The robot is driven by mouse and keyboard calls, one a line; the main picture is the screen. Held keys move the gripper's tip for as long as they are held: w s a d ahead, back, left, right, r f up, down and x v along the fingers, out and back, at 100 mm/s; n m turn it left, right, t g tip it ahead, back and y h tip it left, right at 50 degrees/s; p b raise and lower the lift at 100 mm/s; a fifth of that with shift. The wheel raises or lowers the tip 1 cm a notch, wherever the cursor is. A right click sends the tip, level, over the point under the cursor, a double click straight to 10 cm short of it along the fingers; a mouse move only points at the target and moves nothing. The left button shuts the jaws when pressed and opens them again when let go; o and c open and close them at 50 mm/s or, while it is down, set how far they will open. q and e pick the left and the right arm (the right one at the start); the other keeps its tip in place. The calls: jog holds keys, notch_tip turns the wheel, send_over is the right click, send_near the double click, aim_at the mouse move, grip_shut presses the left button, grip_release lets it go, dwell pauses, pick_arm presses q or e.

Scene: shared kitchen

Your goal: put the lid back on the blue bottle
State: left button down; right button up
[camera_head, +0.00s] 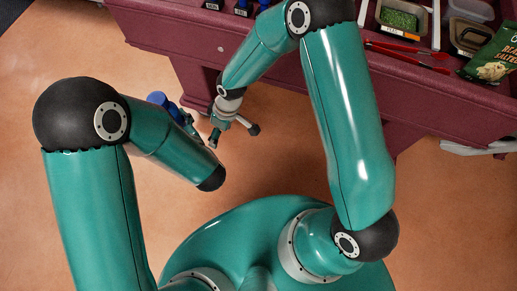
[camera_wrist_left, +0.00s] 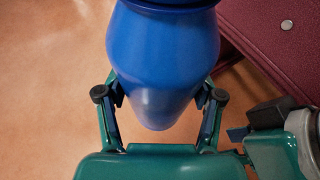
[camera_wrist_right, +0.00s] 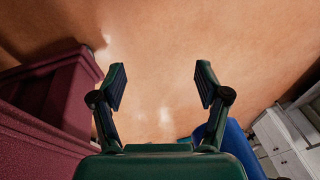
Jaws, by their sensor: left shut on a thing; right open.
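The blue bottle (camera_wrist_left: 160,55) is held between the two fingers of my left gripper (camera_wrist_left: 160,98). In the head view only a bit of the bottle (camera_head: 157,98) shows behind my left forearm, beside the table front. My right gripper (camera_head: 234,133) is open and empty, just right of the bottle and below the table edge. Its spread fingers (camera_wrist_right: 161,84) have only floor between them in the right wrist view, with the blue bottle (camera_wrist_right: 237,145) at lower right. A dark blue rim crosses the top of the left wrist view; I cannot tell whether it is the lid.
The dark red table (camera_head: 440,105) runs along the top. On it are a container of green bits (camera_head: 400,18), red utensils (camera_head: 408,54), a green packet (camera_head: 494,58) and small blue items (camera_head: 243,7). White cabinets (camera_wrist_right: 280,140) stand at right. Orange floor below is clear.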

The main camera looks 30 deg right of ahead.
jog(key=s+d+f+m, duration=0.2)
jog(key=s+f+m, duration=0.1)
jog(key=s, duration=0.4)
jog(key=s+d+f+m+y, duration=0.1)
jog(key=s+d+f+m, duration=0.2)
jog(key=s+m, duration=0.3)
jog(key=shift+s+d+f+m, duration=0.3)
jog(key=shift+s+f, duration=0.1)
jog(key=shift+s, duration=0.5)
pick_arm(q)
jog(key=s+a+r+n+g+y, duration=0.2)
jog(key=a+n+g+y, duration=0.3)
jog(key=a, duration=1)
jog(key=n+y, duration=0.3)
jog(key=shift+a, duration=0.2)
pick_arm(e)
jog(key=shift+c, duration=0.2)
